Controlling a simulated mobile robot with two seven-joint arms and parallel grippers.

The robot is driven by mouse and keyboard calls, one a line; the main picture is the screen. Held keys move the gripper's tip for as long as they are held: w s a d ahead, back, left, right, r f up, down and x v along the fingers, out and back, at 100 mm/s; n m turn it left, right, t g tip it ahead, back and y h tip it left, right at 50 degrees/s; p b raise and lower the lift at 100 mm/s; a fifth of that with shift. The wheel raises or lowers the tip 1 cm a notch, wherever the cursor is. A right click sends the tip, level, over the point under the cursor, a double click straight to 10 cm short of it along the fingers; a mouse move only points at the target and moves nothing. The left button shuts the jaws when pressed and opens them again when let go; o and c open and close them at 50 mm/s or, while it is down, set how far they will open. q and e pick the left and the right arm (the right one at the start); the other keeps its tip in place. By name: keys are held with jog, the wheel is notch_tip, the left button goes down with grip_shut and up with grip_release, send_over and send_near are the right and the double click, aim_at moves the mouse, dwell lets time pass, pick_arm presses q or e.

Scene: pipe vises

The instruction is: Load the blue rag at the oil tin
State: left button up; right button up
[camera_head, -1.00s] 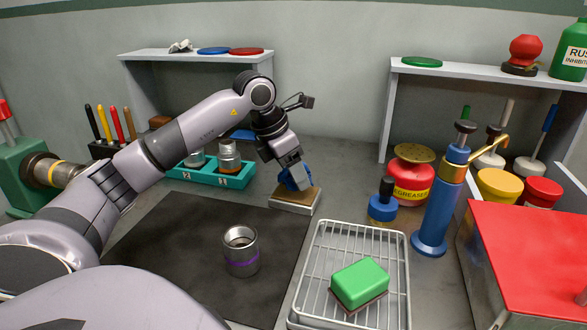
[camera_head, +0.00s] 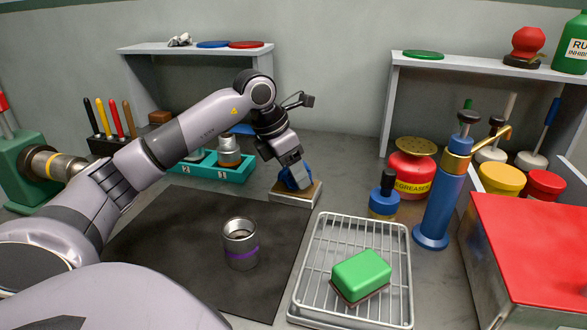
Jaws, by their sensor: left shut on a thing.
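My left gripper (camera_head: 292,166) reaches down at the middle back of the bench in the head view. It is shut on the blue rag (camera_head: 296,180), a small crumpled dark-blue bundle largely covered by the fingers. Directly under the rag is a shallow pale tin with a brown top (camera_head: 292,198), which looks like the oil tin. The rag is at the tin's top and appears to touch it; the exact contact is hidden. My right gripper is not in view.
A metal pipe piece with a purple band (camera_head: 241,245) stands on the dark mat (camera_head: 165,240). A wire rack (camera_head: 340,245) holds a green block (camera_head: 361,275). A teal tray (camera_head: 236,175) is left of the tin.

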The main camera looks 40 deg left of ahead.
pick_arm(q)
jog(key=shift+f+b, duration=0.35)
jog(key=shift+f, duration=0.2)
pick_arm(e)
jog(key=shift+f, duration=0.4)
pick_arm(q)
jog(key=shift+f, duration=0.1)
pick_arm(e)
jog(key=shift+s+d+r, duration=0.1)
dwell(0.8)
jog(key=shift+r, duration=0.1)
pick_arm(q)
jog(key=shift+r+p, duration=0.8)
jog(key=shift+p, duration=0.1)
jog(key=shift+r+p, duration=0.6)
jog(key=shift+r, duration=0.15)
jog(key=shift+r+p, duration=0.6)
jog(key=shift+r, duration=0.1)
notch_tip(320, 180, up, 3)
jog(key=p, duration=0.2)
jog(key=shift+f+p, duration=0.1)
jog(key=shift+p, duration=0.2)
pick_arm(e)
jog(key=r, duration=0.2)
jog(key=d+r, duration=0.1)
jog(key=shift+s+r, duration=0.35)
